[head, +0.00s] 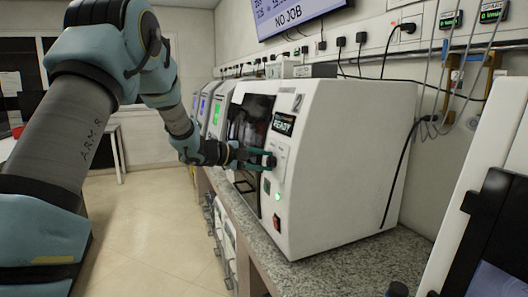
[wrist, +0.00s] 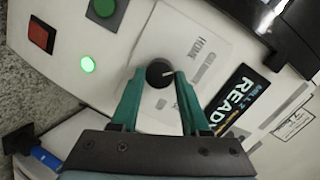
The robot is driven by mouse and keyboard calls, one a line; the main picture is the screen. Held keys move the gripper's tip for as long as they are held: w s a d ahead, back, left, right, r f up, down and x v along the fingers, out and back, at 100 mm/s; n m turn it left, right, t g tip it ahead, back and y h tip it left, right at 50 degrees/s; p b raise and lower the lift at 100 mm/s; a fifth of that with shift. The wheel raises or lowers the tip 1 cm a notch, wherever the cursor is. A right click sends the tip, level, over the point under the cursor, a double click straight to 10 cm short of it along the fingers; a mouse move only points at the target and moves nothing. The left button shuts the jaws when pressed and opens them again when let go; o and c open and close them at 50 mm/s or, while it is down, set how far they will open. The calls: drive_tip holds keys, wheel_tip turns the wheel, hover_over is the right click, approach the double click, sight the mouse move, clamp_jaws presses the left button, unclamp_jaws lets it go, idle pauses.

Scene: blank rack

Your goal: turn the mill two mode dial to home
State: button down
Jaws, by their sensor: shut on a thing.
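The mill with a "2" on its front (head: 345,140) is a white machine on a granite counter, with a lit display reading "READY" (head: 283,124). It also shows in the wrist view, turned sideways. Its mode dial (head: 271,162) is a round black knob on a light label panel. In the wrist view the dial (wrist: 159,73) shows a pale pointer line toward the right. My gripper (head: 258,160) has teal fingers, which in the wrist view (wrist: 158,82) are on either side of the dial and closed on it.
Below the dial are a lit green lamp (head: 278,197) and a red button (head: 277,223). The mill's dark door window (head: 250,125) is left of the panel. More machines (head: 212,108) stand farther along the counter (head: 335,268). A white machine with a black part stands at the near right.

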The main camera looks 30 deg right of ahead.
drive_tip(key=shift+w+n+p, duration=0.1)
drive_tip(key=shift+n+p, duration=0.7)
drive_tip(key=shift+p, duration=0.05)
drive_tip(key=shift+g, duration=0.3)
drive_tip(key=shift+c, duration=2)
unclamp_jaws()
drive_tip(key=b+v, duration=0.3)
drive_tip(key=v, duration=0.8)
drive_tip(key=shift+d+r, duration=0.1)
drive_tip(key=shift+r, duration=0.05)
